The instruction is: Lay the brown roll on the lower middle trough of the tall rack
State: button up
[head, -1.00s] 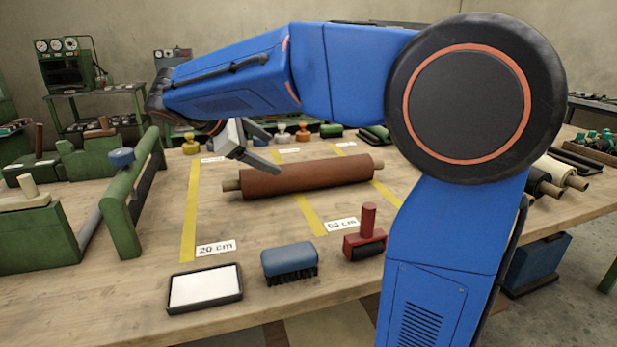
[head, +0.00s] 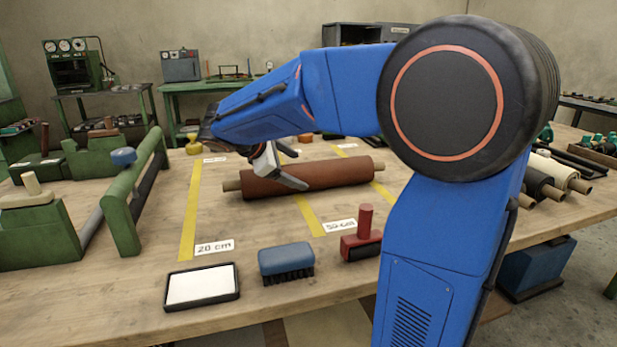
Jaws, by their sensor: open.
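The brown roll (head: 335,175) lies on the wooden table, across the yellow marking strips, with a bare core end showing at each side. My gripper (head: 292,168) is open, just at the roll's left half. Its fingers appear over or in front of the roll, and one finger covers part of it. I cannot tell whether they touch it. The tall rack with its lower middle trough cannot be made out in this view.
A green roller frame (head: 125,215) stands at the left of the table. A white pad in a black tray (head: 203,285), a blue brush (head: 287,262) and a red-handled tool (head: 363,240) lie along the front. More rolls (head: 545,183) lie at the right, behind my arm.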

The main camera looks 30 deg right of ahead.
aim_at(306, 171)
jog(key=shift+x, duration=2.8)
jog(key=shift+d+r, duration=0.1)
jog(key=shift+r, duration=0.05)
jog(key=shift+c, duration=0.6)
jog(key=shift+w+r, duration=0.1)
jog(key=c, duration=1.7)
jog(key=shift+r, duration=0.1)
jog(key=shift+r, duration=4.9)
